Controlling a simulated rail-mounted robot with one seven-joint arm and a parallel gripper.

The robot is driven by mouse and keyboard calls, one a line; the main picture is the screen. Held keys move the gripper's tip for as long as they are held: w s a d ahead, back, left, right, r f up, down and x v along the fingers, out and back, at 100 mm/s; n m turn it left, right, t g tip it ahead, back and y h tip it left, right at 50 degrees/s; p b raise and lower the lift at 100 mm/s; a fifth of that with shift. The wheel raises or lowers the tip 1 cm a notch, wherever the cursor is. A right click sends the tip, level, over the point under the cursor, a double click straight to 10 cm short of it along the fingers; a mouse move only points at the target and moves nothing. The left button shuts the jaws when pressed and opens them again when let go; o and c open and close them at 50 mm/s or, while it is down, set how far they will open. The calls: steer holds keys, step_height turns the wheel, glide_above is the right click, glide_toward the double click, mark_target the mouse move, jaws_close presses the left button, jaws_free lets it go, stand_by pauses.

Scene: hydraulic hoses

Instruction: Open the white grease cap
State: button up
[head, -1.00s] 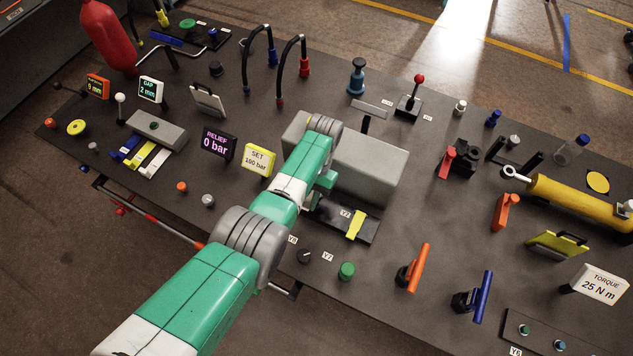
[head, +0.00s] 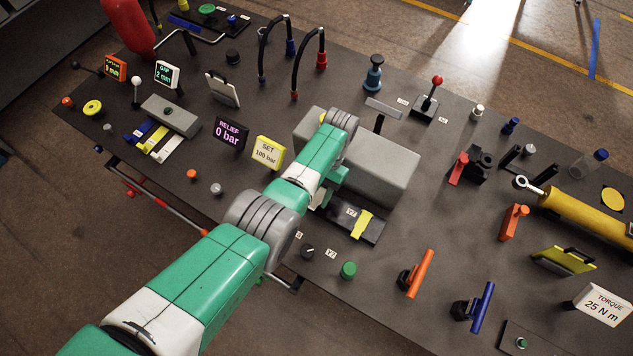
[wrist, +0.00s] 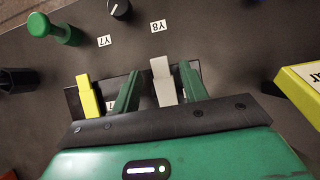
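In the wrist view my gripper (wrist: 160,72) is open, with its two green fingers apart. A pale grey-white upright flap (wrist: 162,84), which looks like the white grease cap, stands between the fingers, nearer the right one. It rises from a black plate (wrist: 72,99). I cannot tell whether a finger touches it. A yellow flap (wrist: 89,97) stands on the same plate, outside the left finger.
In the head view a grey block (head: 372,172) stands just behind the plate. A yellow SET sign (head: 268,153) is left of my arm. A black dial (head: 307,251) and a green knob (head: 348,270) sit in front of the plate.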

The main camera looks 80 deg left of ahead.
mark_target(324, 191)
steer(key=v, duration=0.7)
steer(key=shift+r+b, duration=0.35)
steer(key=shift+w+a+r, duration=0.1)
steer(key=shift+w, duration=0.05)
